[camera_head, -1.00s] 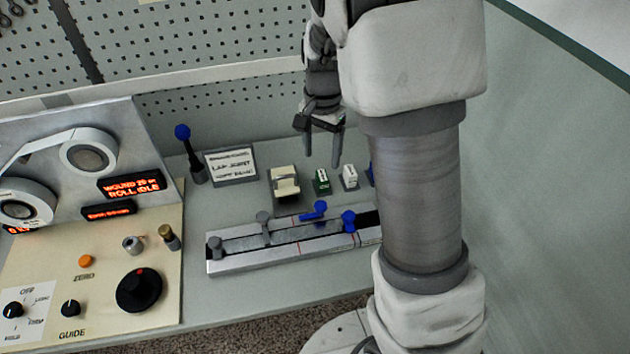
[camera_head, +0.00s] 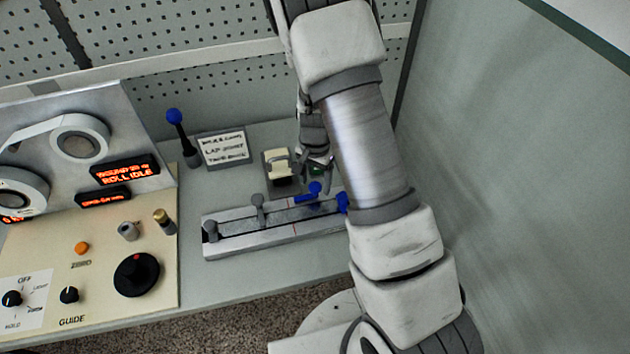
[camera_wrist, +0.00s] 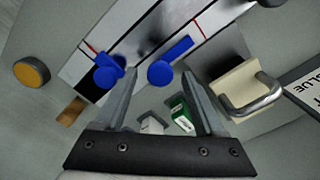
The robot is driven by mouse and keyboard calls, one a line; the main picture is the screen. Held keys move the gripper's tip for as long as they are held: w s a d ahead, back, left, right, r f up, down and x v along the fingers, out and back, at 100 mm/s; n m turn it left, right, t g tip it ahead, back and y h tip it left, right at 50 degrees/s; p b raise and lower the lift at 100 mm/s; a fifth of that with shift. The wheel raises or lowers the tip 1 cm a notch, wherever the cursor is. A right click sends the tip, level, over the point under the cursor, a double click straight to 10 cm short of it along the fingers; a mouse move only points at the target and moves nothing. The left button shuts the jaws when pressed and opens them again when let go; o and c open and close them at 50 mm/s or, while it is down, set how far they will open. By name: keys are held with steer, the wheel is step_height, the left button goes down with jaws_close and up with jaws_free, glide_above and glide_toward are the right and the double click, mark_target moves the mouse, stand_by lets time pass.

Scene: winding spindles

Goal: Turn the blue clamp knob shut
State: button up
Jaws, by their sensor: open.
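Two blue knobs sit on the long metal rail fixture (camera_head: 250,240). One blue knob (camera_head: 315,187) has a flat blue bar beside it and also shows in the wrist view (camera_wrist: 160,73). The other blue knob (camera_head: 342,202) is by the rail's right part, partly hidden by my arm; it also shows in the wrist view (camera_wrist: 105,74). I cannot tell which is the clamp knob. My gripper (camera_head: 316,180) is open and empty behind the rail. In the wrist view my gripper (camera_wrist: 159,80) has the barred knob appearing between its fingertips; contact cannot be told.
A cream block with a metal handle (camera_head: 278,164), a green block (camera_wrist: 181,113) and a white block (camera_wrist: 151,124) are close to the gripper. A blue-topped lever (camera_head: 174,118) and a sign (camera_head: 223,148) stand behind the rail. The control panel (camera_head: 110,250) is at left.

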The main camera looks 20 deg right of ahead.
steer(key=shift+f, duration=0.3)
jaws_close()
